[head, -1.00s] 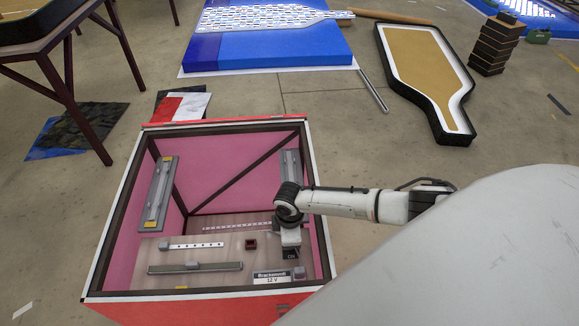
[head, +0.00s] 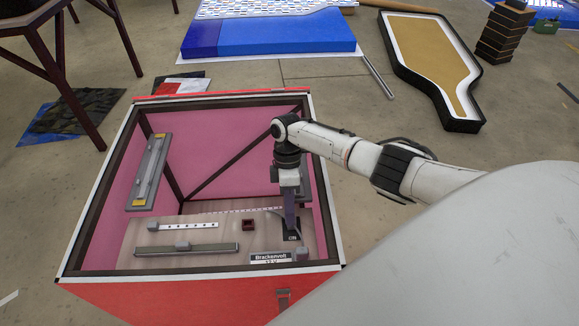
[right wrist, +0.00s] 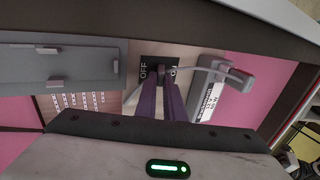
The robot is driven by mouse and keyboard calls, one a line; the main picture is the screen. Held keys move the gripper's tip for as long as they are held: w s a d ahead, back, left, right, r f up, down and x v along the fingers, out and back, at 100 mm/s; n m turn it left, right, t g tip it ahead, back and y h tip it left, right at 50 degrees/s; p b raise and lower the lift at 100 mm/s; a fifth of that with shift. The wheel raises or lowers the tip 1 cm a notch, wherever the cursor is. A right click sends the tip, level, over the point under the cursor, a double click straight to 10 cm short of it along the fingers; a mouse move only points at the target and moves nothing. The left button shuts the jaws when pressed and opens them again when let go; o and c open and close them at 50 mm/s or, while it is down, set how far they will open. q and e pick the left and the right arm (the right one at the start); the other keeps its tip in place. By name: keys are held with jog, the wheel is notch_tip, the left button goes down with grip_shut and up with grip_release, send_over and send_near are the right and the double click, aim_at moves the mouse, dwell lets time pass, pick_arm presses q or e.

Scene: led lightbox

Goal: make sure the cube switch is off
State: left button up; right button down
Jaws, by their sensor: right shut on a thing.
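The switch (head: 292,237) has a black plate on the floor of an open lightbox (head: 215,122), near its front right. In the right wrist view, the switch plate (right wrist: 145,67) reads OFF on the left and ON on the right. My right gripper (head: 290,228) points down into the box, its purple fingers at the plate. In the right wrist view, my right gripper (right wrist: 162,78) is shut on the switch between the two labels. The fingertips hide the lever, so I cannot tell its position. My left gripper is not in view.
A grey box labelled Brackenvolt (head: 270,258) stands close by the switch. A small dark red square part (head: 249,225), a long grey bar (head: 187,250) and a white strip (head: 188,226) lie left of it. The box's walls surround my gripper.

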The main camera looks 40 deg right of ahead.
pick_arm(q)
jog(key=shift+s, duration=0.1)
pick_arm(e)
jog(key=shift+s, duration=0.1)
jog(key=c, duration=1.9)
grip_release()
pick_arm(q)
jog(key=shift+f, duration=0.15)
pick_arm(e)
jog(key=shift+o, duration=0.2)
pick_arm(q)
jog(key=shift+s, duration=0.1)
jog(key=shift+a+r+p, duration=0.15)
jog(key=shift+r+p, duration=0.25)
jog(key=shift+p, duration=0.4)
pick_arm(e)
jog(key=v, duration=1)
jog(key=shift+d+r, duration=0.1)
jog(key=shift+r, duration=0.1)
